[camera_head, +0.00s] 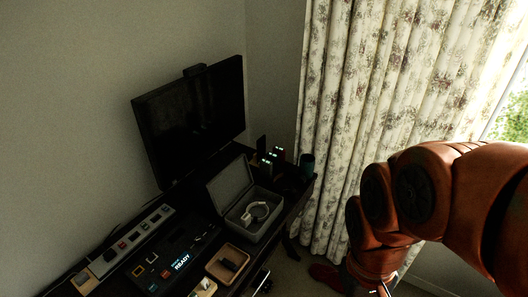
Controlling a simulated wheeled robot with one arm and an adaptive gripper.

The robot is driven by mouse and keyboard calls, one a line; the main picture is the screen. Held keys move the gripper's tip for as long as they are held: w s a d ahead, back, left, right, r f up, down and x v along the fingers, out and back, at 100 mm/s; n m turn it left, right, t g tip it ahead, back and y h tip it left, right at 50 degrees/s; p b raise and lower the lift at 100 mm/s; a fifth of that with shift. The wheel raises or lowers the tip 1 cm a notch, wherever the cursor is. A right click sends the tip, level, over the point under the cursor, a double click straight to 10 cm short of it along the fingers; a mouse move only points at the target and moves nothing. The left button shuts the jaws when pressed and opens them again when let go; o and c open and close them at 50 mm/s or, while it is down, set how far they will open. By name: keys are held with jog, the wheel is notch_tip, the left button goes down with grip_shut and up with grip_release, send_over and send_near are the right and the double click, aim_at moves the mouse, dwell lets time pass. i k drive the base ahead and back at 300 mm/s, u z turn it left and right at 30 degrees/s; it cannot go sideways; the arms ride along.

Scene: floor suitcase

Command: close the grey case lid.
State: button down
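The grey case (262,232) sits open on the dark desk, near its right end. Its lid (230,184) stands raised on the side toward the monitor, tilted back. A pair of white headphones (256,212) lies inside the case. My orange-brown arm comes in from the right and bends down at the bottom, to the right of the desk and apart from the case. My gripper is not clearly seen; the end of the arm runs off the bottom edge.
A black monitor (192,117) stands behind the case. A dark cup (307,162) and small lit items (272,157) are to its right. A wooden tray (227,264) and control panels (172,262) lie to its left. Patterned curtains (350,110) hang behind.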

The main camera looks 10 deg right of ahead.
aim_at(229, 185)
jog(key=z, duration=0.05)
jog(key=i, duration=1.15)
jog(key=u, duration=2.4)
